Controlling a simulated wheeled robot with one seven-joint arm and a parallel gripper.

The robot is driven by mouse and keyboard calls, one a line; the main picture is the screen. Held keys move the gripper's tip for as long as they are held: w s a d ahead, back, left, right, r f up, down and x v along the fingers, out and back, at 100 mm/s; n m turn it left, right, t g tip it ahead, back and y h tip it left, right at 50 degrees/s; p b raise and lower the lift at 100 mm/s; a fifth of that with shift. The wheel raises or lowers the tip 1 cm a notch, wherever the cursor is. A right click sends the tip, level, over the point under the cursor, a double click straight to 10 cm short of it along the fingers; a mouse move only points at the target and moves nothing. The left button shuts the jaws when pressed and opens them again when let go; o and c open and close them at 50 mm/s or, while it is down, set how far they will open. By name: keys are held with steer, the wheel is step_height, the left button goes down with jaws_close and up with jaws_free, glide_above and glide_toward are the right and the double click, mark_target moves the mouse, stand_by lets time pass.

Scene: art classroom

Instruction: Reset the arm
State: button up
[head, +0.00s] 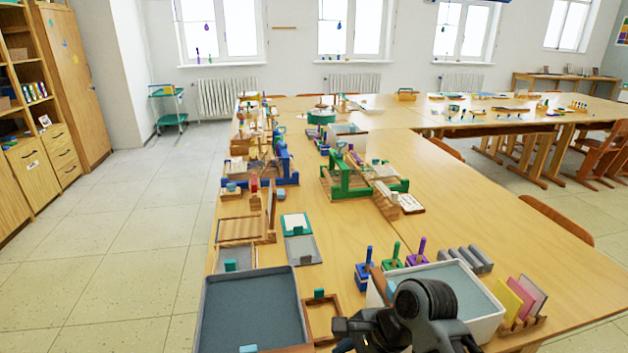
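My arm and gripper (362,330) show at the bottom of the head view, dark grey and black, right of centre. The arm is folded low over the near end of the long wooden table (456,216), in front of a white tray with a grey inside (482,298). The gripper points left, and its fingers are small and partly cut off by the bottom edge. I cannot make out whether they are apart or together, or whether anything is between them.
A dark grey tray (252,312) lies left of my gripper, with a small wooden frame (322,306) beside it. Stamps (393,256) and coloured cards (520,297) stand near the white tray. Green (345,181) and blue (283,165) frames stand farther back. The floor at left is clear.

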steer(key=s+f+n+t, duration=0.2)
steer(key=s+f+t, duration=0.2)
steer(key=s+f, duration=0.45)
steer(key=s+d+r+n+t+h, duration=0.25)
steer(key=s+d, duration=0.25)
steer(key=s, duration=0.7)
steer(key=s+d+r+n+t+h, duration=0.1)
steer(key=s+d+r+n+t, duration=0.2)
steer(key=s+r, duration=0.6)
steer(key=s+d+r+n+t+h, duration=0.2)
steer(key=s+d+r+n, duration=0.4)
steer(key=s+r, duration=0.3)
steer(key=shift+d+r+t, duration=0.65)
steer(key=shift+r+t, duration=0.05)
steer(key=shift+t, duration=0.05)
